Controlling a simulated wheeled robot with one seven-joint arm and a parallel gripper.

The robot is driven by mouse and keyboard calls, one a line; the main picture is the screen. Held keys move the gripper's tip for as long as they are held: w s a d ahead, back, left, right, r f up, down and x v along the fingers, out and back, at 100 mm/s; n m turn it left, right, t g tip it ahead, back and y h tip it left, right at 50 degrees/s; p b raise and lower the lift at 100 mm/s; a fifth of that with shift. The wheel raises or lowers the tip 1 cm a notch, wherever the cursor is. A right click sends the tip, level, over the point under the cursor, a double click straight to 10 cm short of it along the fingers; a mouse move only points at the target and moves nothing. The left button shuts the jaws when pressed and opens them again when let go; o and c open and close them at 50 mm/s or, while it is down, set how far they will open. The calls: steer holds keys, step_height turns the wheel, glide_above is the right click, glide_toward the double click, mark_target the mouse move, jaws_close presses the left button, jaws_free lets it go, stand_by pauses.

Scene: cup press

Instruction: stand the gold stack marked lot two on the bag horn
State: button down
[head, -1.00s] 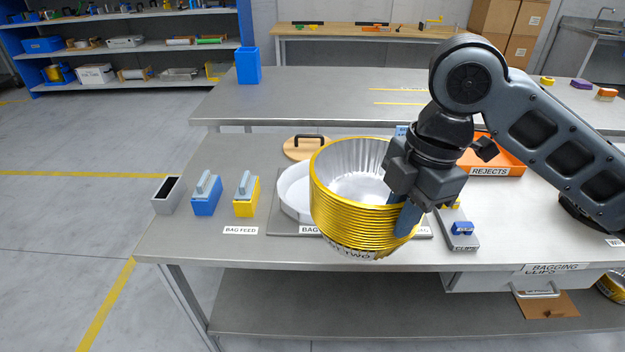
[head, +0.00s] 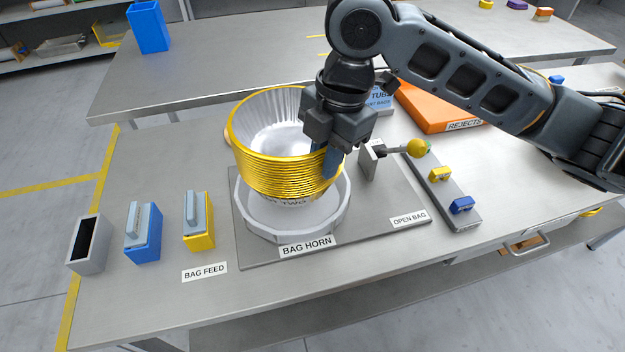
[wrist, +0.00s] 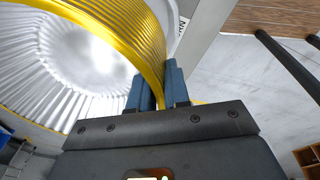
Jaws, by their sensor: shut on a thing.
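The gold stack (head: 285,178) is a nest of gold-rimmed, silver fluted cups. Part of its lot mark, ending in "TWO", shows low on its front. My gripper (head: 332,162) is shut on the right side of its rim, and the stack hangs upright with its mouth up. In the wrist view the blue fingers (wrist: 158,90) pinch the gold rim (wrist: 120,35). The bag horn (head: 295,224) is a white round ring on a grey plate, labelled in front. The stack is over it and hides its middle. I cannot tell whether they touch.
A lever with a yellow knob (head: 418,148) stands right of the horn. A clip rail (head: 450,195) and an orange rejects tray (head: 440,112) lie farther right. Blue (head: 142,232) and yellow (head: 199,222) bag feed holders and a grey box (head: 87,245) stand left.

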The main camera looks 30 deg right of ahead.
mark_target(324, 189)
steer(key=shift+f, duration=2.95)
steer(key=shift+f, duration=0.2)
steer(key=c, duration=1.1)
jaws_free()
steer(key=shift+r, duration=0.1)
step_height(324, 189, up, 12)
steer(key=d, duration=0.1)
steer(key=shift+s+d, duration=0.35)
steer(key=shift+a, duration=0.1)
